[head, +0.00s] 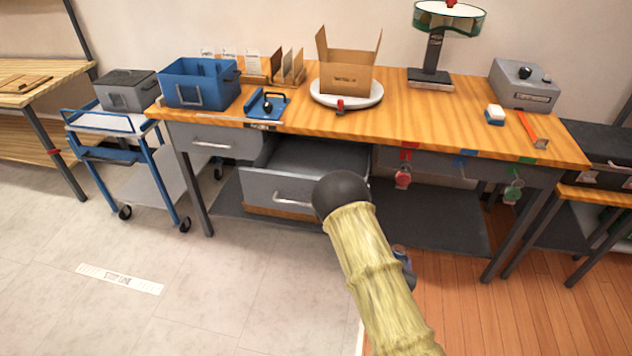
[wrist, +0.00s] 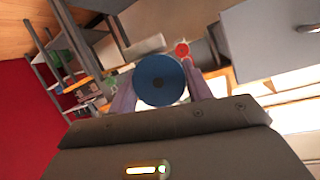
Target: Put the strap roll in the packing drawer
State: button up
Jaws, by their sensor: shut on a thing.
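The strap roll (wrist: 158,80) is a blue disc with a dark centre in the wrist view. My gripper (wrist: 160,88) is shut on it, one finger on each side. In the head view my arm hides most of the gripper and the roll; a small blue-grey part shows beside the arm, and I cannot tell which of the two it is. The packing drawer (head: 278,187), grey with a bar handle, stands pulled out under the left half of the bench. Its visible floor looks empty; my arm covers its right front corner. A grey drawer front (wrist: 270,40) shows at upper right in the wrist view.
The wooden bench (head: 430,110) carries a blue bin (head: 200,82), an open carton (head: 347,78) on a white turntable, and a grey box (head: 524,85). A shut drawer (head: 212,142) is left of the open one. Red (head: 403,178) and green tags hang at right. A blue-framed cart (head: 150,170) stands left.

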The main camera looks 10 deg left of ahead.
jog(key=w+b, duration=0.1)
jog(key=b, duration=0.2)
jog(key=shift+d+f+m, duration=0.1)
jog(key=shift+f+m, duration=0.2)
jog(key=shift+f, duration=0.1)
jog(key=b, duration=0.3)
jog(key=shift+w+d+r+h, duration=0.1)
jog(key=shift+w+r+h, duration=0.1)
jog(key=shift+w+h, duration=0.15)
jog(key=shift+b, duration=0.35)
